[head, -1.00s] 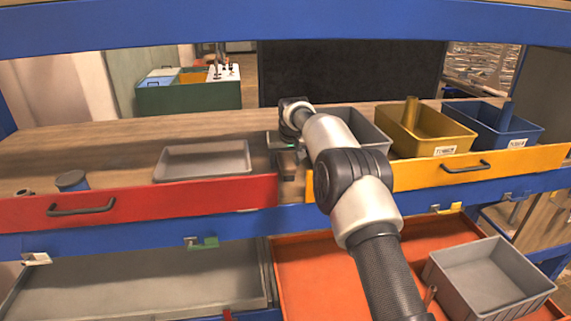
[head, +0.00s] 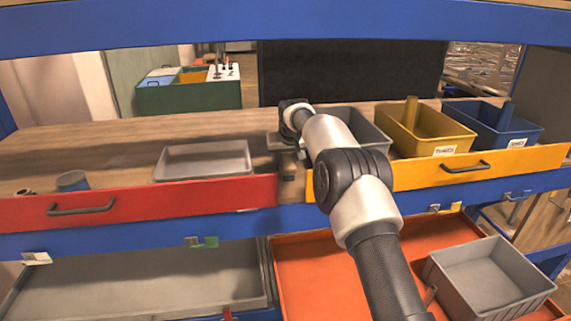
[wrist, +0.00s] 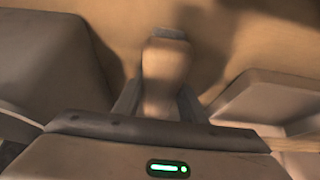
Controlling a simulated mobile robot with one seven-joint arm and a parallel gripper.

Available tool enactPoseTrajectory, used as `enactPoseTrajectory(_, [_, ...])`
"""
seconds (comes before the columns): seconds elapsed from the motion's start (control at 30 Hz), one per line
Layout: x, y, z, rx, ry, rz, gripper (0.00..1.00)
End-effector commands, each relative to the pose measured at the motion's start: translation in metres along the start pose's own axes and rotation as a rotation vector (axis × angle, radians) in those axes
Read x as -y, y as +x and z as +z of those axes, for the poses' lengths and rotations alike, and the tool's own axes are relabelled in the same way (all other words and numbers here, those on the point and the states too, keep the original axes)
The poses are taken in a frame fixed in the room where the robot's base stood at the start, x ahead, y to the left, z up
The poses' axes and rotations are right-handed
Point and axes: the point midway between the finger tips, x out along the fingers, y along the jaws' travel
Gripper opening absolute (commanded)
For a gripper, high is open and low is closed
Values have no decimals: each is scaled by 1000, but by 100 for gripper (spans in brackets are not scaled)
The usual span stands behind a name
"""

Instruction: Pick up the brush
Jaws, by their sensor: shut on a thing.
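The brush (wrist: 168,62) shows in the wrist view as a tan, rounded body with a small grey end, between the two fingers of my gripper (wrist: 158,95). The fingers are shut on it. In the head view my gripper (head: 288,160) is at the end of my arm, at the gap between the red and yellow drawer fronts. The brush cannot be clearly made out there. The wrist view does not show clearly whether the brush touches the wooden surface behind it.
A grey tray (head: 202,173) lies to the left of my gripper. A grey bin (head: 377,138), partly behind my arm, a yellow bin (head: 465,134) and a blue bin (head: 530,131) stand to the right. A small blue-grey cup (head: 72,180) is at far left. The wooden top (head: 130,135) is clear at back left.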

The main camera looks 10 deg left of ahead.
Motion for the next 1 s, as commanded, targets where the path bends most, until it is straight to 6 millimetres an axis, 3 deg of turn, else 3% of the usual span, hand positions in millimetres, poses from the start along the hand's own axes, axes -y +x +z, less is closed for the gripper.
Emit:
enactPoseTrajectory(0.27, [0,-4,-3,-3,0,-1,13])
enactPoseTrajectory(0.47, [0,-29,-18,-5,0,0,13])
enactPoseTrajectory(0.73, [0,-78,-46,-3,1,0,13])
enactPoseTrajectory(1.0, [0,-92,-53,0,0,0,13])
